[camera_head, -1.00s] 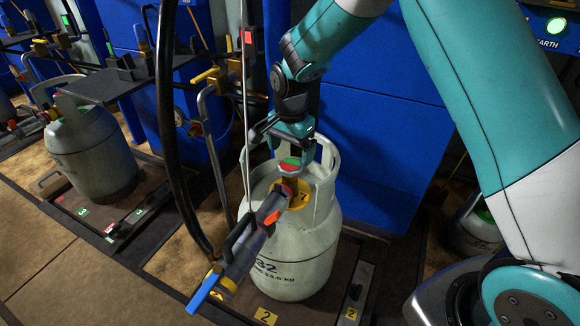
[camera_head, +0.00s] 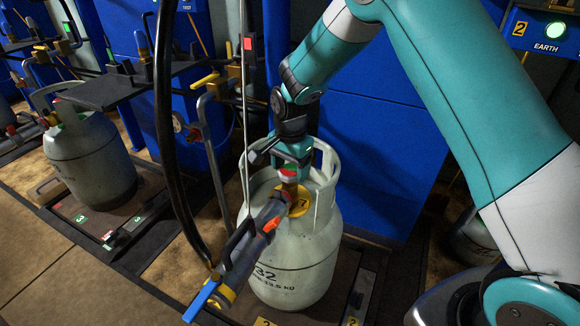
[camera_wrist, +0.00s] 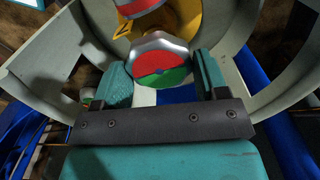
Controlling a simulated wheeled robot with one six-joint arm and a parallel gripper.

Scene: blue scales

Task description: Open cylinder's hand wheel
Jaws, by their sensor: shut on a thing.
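The grey-white gas cylinder (camera_head: 300,255) stands upright, with a collar around its top. Its hand wheel (camera_wrist: 160,60) has a silvery rim and a cap split into red and green; in the head view its red part (camera_head: 288,172) shows just under my gripper. My gripper (camera_head: 289,162) is above the valve, inside the collar. In the wrist view my gripper (camera_wrist: 162,78) has one teal finger on each side of the wheel, shut on it. A dark filling head (camera_head: 250,240) with a blue lever is joined to the valve, below and left of the wheel.
The cylinder's collar (camera_head: 324,185) rises close beside my gripper. A black hose (camera_head: 166,140) and a thin upright rod (camera_head: 245,90) stand to the left. A blue cabinet (camera_head: 385,150) is behind. Another cylinder (camera_head: 92,155) stands at the far left.

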